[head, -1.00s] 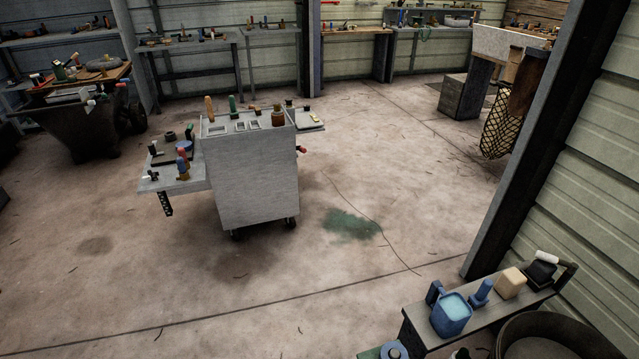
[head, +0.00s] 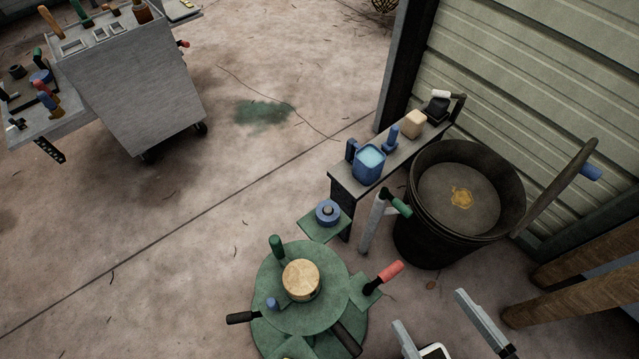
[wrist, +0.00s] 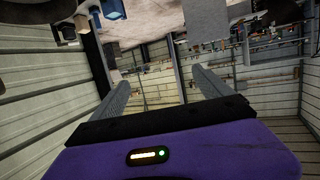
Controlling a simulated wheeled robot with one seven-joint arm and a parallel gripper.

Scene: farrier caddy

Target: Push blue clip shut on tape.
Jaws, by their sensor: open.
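A blue ring-shaped roll (head: 328,212), which may be tape, lies on a small green plate (head: 313,232) in the head view. I cannot make out a clip on it. Another blue round piece (head: 41,76) is on the grey cart's side shelf, among small tools. It is too small to tell whether it is the tape or has a clip. My gripper (head: 430,308) is open and empty at the lower right of the head view, well apart from both. In the wrist view my gripper's fingers (wrist: 161,75) are spread with nothing between them.
A round green stand (head: 258,318) with handled tools is left of my gripper. A dark bucket (head: 408,230) and a narrow bench (head: 343,180) with a blue jug (head: 369,165) stand along the wall. The grey cart (head: 130,90) is upper left. Open floor lies between.

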